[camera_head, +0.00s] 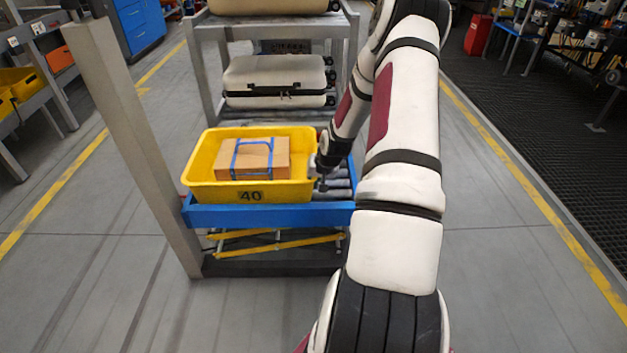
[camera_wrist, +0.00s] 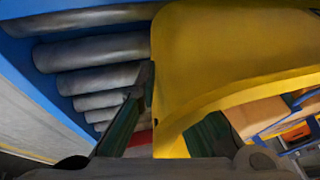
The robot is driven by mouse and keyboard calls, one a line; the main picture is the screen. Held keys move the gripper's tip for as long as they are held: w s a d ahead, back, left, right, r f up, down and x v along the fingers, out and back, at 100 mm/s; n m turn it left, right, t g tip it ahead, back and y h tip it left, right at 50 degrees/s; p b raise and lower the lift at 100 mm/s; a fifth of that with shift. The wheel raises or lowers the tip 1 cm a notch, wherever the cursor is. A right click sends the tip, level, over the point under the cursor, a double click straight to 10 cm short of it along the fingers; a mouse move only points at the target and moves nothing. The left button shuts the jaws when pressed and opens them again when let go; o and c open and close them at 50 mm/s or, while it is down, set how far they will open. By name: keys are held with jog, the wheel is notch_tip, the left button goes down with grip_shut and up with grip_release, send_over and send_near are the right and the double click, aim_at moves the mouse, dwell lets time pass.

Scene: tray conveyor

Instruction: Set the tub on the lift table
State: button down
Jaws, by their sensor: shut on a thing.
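The yellow tub (camera_head: 199,165), marked 40, sits on the blue lift table (camera_head: 255,214) in the head view. It holds a cardboard box (camera_head: 270,160) with a blue strap. My gripper (camera_head: 322,180) is at the tub's right wall. In the wrist view, my gripper (camera_wrist: 165,125) is shut on that wall of the tub (camera_wrist: 230,50), one finger outside and one inside. Bare rollers (camera_wrist: 95,60) of the lift table show beside the tub. The tub looks level; I cannot tell whether its base touches the rollers everywhere.
A grey rack (camera_head: 205,65) with suitcases (camera_head: 275,80) stands just behind the lift table. A grey post (camera_head: 140,140) rises at its left front. Yellow bins (camera_head: 20,82) are on a left shelf. Open floor lies on both sides.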

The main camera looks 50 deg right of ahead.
jog(key=shift+w+d+f, duration=0.1)
jog(key=shift+w+d, duration=0.05)
jog(key=shift+w, duration=0.05)
jog(key=c, duration=1.7)
grip_release()
jog(key=shift+s+f, duration=0.1)
jog(key=shift+s, duration=0.1)
jog(key=p+v, duration=0.4)
jog(key=v, duration=0.8)
jog(key=s+a+r+n+g, duration=0.35)
jog(key=a+r+n, duration=0.25)
jog(key=a+r, duration=1.55)
jog(key=s+a+r+n+y, duration=0.1)
jog(key=s+a+r, duration=0.3)
jog(key=s+a, duration=0.4)
jog(key=s+a+r+n+g, duration=0.1)
jog(key=s+a+r+n, duration=0.2)
jog(key=s+a, duration=0.6)
jog(key=s, duration=0.5)
jog(key=shift+s+a+r+y, duration=0.25)
jog(key=shift+r+y, duration=0.15)
